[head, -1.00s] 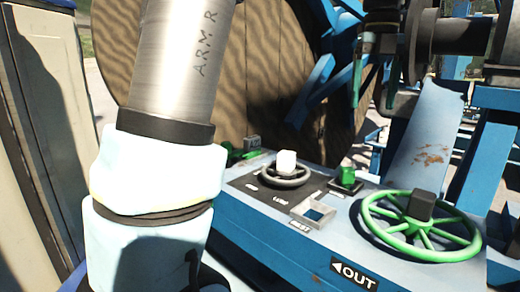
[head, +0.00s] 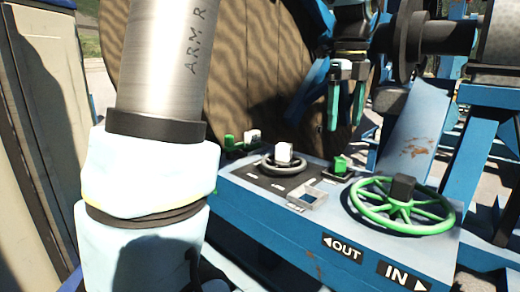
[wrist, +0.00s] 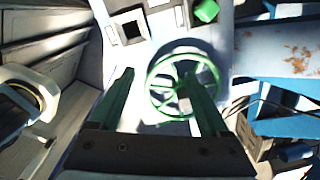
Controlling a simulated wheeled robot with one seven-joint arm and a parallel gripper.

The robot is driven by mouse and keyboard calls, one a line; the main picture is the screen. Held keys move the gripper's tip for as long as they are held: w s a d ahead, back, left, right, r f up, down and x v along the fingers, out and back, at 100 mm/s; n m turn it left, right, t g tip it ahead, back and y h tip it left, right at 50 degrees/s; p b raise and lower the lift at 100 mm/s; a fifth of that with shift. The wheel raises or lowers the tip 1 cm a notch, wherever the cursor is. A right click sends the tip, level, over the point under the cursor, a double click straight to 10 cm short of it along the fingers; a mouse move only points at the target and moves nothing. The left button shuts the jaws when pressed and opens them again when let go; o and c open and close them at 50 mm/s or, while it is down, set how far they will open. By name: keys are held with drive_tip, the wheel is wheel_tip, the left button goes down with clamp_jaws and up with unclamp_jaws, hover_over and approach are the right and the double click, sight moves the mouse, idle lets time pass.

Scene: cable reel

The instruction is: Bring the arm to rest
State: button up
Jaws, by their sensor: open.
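My arm (head: 160,60), marked "ARM R", rises along the left of the head view. My gripper (head: 346,122) hangs at upper right, its two green fingers pointing down and apart, with nothing between them. It is above the far side of the control panel, in front of the wooden reel. In the wrist view my gripper (wrist: 160,78) is open, and the green handwheel (wrist: 158,113) shows between and beyond the fingers. The handwheel (head: 350,210) also shows in the head view, apart from the fingers.
The blue panel (head: 270,215) carries a grey dial with a white knob (head: 283,153), a square socket (head: 307,197), a green block (head: 340,165) and OUT and IN labels. The wooden reel (head: 240,75) stands behind. Blue frame beams (head: 480,165) stand at right. A pale cabinet (head: 35,130) is at left.

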drive_tip(key=a+f+n, duration=0.4)
drive_tip(key=a+n, duration=0.1)
drive_tip(key=a+f+n, duration=0.4)
drive_tip(key=a+n, duration=0.1)
drive_tip(key=n, duration=0.1)
drive_tip(key=w+a+f+n+t, duration=0.1)
drive_tip(key=a+f+n, duration=0.3)
drive_tip(key=a+n, duration=0.1)
drive_tip(key=shift+a+f, duration=0.15)
drive_tip(key=shift+f, duration=0.15)
drive_tip(key=s+a+f+n+t, duration=0.1)
drive_tip(key=s+a+f+n, duration=0.65)
drive_tip(key=a+n, duration=0.5)
wheel_tip(320, 180, down, 11)
drive_tip(key=d+b, duration=0.2)
drive_tip(key=b, duration=0.8)
drive_tip(key=shift+s+n+g, duration=0.2)
drive_tip(key=shift+n+g, duration=0.2)
drive_tip(key=shift+n, duration=0.05)
